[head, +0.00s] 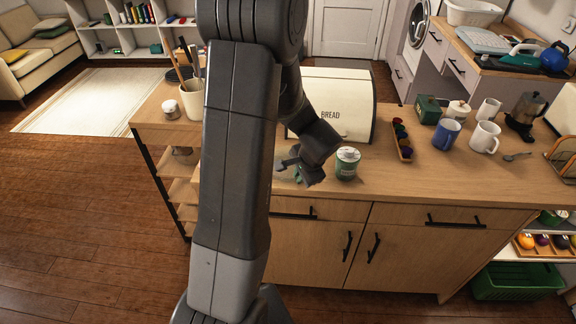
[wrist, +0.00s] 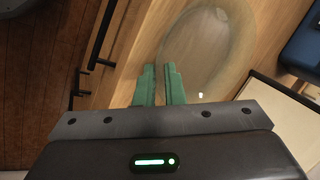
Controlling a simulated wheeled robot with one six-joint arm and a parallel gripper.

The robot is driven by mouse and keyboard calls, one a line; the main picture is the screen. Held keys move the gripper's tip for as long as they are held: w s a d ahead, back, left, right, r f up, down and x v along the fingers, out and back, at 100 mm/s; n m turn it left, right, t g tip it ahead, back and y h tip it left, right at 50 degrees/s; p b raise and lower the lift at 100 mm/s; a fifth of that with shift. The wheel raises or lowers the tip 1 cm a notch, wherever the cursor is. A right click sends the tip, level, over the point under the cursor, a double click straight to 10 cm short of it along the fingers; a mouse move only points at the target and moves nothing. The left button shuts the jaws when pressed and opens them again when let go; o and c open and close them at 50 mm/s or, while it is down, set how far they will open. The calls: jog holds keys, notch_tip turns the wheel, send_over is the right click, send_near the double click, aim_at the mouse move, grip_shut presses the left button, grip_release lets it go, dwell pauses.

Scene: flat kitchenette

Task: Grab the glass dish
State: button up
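The glass dish (wrist: 205,50) is clear and oval, and shows in the wrist view on the wooden counter just beyond my fingers. Its near left rim runs down to the narrow gap between the two green fingers of my gripper (wrist: 160,70). One finger is on the outer side of the rim and the other on the inner side, and they look shut on it. In the head view my gripper (head: 298,176) is low over the counter, and the dish is mostly hidden by my arm and hard to make out.
A green-and-white can (head: 347,163) stands close to the right of my gripper. A bread box (head: 335,100) is behind it. A wooden tray of colored items (head: 402,143), a blue mug (head: 446,134) and a white mug (head: 485,138) stand farther right. The counter's front right is clear.

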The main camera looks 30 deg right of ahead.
grip_shut()
